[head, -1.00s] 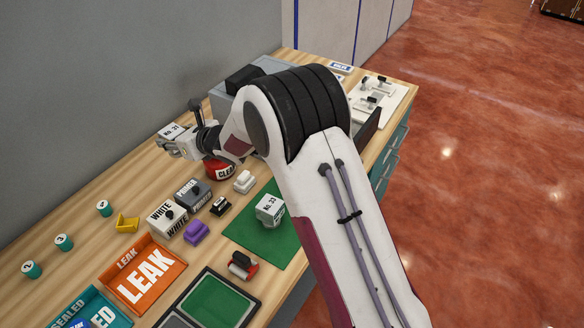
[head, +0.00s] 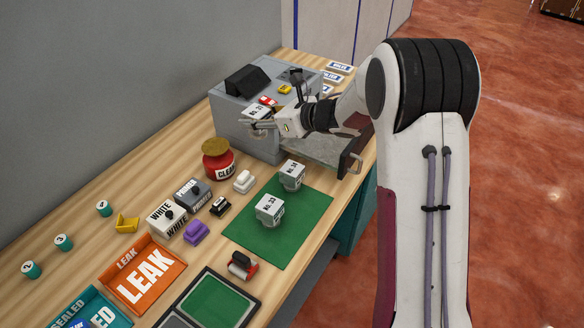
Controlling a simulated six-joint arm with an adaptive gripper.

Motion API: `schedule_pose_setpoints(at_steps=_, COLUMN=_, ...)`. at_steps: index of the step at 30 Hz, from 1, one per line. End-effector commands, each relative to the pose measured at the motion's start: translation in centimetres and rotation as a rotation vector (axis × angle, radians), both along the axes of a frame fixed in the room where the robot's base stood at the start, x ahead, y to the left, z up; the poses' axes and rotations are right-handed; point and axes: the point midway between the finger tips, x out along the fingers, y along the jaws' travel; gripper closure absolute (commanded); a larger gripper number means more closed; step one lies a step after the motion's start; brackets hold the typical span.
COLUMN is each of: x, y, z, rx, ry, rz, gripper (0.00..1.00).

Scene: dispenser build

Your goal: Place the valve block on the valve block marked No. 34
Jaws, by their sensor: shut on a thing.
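My gripper (head: 262,124) is shut on a grey-white valve block (head: 256,111) whose label looks like No. 31. It holds the block up in front of the grey machine, behind and to the left of the mat in the picture. The valve block marked No. 34 (head: 292,175) stands upright on the far part of the green mat (head: 290,238), clear of my gripper. A valve block marked No. 33 (head: 270,210) stands nearer on the same mat, apart from No. 34.
A red jar (head: 218,163) with a tan lid stands left of No. 34. A white piece (head: 244,181) and a red-and-white piece (head: 243,265) lie beside the mat.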

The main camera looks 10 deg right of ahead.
Motion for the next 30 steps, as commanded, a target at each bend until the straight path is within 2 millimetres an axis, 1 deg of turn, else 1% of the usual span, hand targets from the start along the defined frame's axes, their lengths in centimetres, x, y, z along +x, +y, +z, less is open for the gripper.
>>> schedule_pose_setpoints(at_steps=1, x=-0.4, y=-1.3, z=0.4, rx=0.002, ry=-0.005, rz=-0.001, gripper=1.00)
schedule_pose_setpoints(at_steps=6, x=-2.3, y=-4.5, z=0.5, rx=0.002, ry=-0.004, rz=0.010, gripper=1.00)
schedule_pose_setpoints(at_steps=9, x=-3.3, y=-6.0, z=0.5, rx=0.001, ry=-0.004, rz=0.016, gripper=1.00)
schedule_pose_setpoints(at_steps=12, x=-4.1, y=-7.1, z=0.5, rx=0.000, ry=-0.004, rz=0.021, gripper=1.00)
schedule_pose_setpoints(at_steps=18, x=-4.9, y=-8.1, z=0.5, rx=0.001, ry=-0.003, rz=0.025, gripper=1.00)
schedule_pose_setpoints(at_steps=30, x=-5.0, y=-8.2, z=0.4, rx=0.001, ry=-0.003, rz=0.027, gripper=1.00)
